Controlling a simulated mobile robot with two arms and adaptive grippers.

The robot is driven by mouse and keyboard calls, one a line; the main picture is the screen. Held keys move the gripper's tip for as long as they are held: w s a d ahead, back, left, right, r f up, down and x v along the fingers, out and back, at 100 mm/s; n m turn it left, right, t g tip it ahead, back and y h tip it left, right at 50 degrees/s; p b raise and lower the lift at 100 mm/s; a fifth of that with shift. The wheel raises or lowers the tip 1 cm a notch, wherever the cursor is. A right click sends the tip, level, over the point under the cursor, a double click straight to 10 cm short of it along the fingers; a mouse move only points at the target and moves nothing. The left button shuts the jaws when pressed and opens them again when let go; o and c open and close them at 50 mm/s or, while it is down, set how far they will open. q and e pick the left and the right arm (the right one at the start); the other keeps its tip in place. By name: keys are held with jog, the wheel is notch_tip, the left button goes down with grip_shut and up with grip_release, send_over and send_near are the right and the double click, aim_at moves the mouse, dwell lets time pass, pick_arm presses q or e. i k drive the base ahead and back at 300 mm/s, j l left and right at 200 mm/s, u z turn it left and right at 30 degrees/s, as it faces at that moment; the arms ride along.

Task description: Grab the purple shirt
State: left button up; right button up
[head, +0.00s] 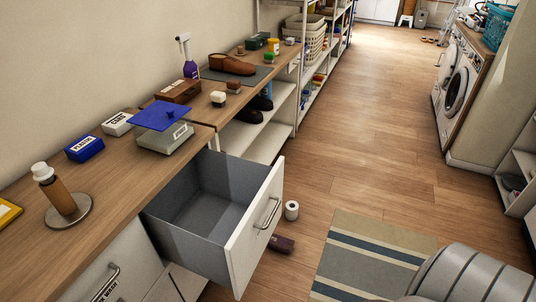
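I cannot make out a purple shirt for certain in the head view. A flat, deep blue piece (162,116) with a small raised knob lies on a grey box-like device (168,138) on the wooden counter. A small dark purple item (281,243) lies on the floor beside the open drawer. The pulled-out grey drawer (190,205) looks empty. Neither of my grippers is in view.
The counter also holds a blue box (85,148), a brown bottle (58,190), a purple spray bottle (188,58) and a brown shoe (232,64). A white roll (291,210) stands on the floor near a striped rug (370,262). The aisle floor is clear; washing machines (458,85) line the right.

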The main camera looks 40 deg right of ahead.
aim_at(278, 242)
jog(key=l+z, duration=0.15)
jog(key=z, duration=0.8)
jog(key=i+l+u, duration=0.2)
jog(key=u, duration=0.3)
jog(key=i+l+u, duration=0.1)
jog(key=l+u, duration=0.4)
jog(key=j, duration=0.1)
